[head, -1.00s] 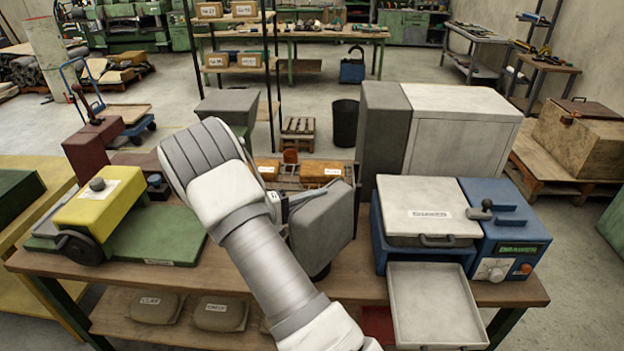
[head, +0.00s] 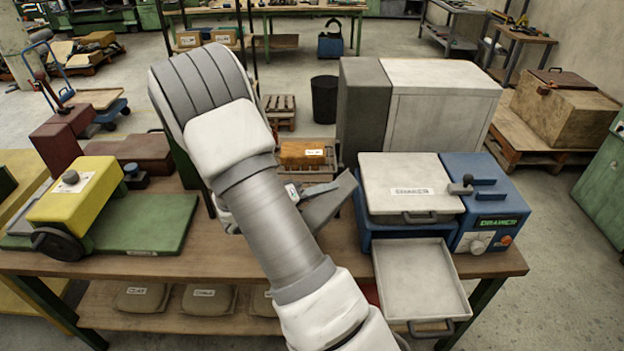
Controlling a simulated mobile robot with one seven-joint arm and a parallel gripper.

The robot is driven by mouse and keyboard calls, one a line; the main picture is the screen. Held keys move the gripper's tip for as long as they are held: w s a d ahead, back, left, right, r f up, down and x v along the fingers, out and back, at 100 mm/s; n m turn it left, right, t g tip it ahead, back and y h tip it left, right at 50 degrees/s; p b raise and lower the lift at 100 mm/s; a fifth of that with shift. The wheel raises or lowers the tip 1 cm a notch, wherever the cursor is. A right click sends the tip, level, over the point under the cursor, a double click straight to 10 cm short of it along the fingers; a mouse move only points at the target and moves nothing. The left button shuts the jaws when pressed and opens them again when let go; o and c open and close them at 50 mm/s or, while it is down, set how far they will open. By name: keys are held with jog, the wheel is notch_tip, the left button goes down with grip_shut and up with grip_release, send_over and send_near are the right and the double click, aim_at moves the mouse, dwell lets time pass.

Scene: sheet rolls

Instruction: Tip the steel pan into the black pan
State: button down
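My arm crosses the middle of the head view, and its wrist hides most of my gripper. A dark grey, thin-edged piece (head: 330,204) shows just right of the wrist, tilted above the bench. It may be the steel pan, but I cannot confirm this. A small steel-coloured bar (head: 318,188) and a white label sit at its upper left, close to the wrist. My fingertips are hidden, so I cannot see what they touch. I cannot make out the black pan; the arm covers the middle of the bench.
A blue machine (head: 487,205) with a grey lid (head: 405,187) stands at right, its shallow grey tray (head: 420,285) pulled out in front. A yellow device (head: 75,192) stands on a green board (head: 150,225) at left. An orange block (head: 305,153) lies behind the arm.

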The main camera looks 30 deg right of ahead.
jog(key=s+d+f+m+t+y+b, duration=0.3)
jog(key=s+f+m+b, duration=0.6)
jog(key=b, duration=2.2)
notch_tip(320, 180, down, 3)
jog(key=shift+s+d+r+t+b, duration=0.15)
jog(key=shift+s+d+t+b, duration=0.25)
jog(key=shift+s+d+t, duration=0.45)
jog(key=shift+w+a, duration=0.1)
jog(key=shift+a, duration=0.15)
jog(key=shift+a, duration=0.1)
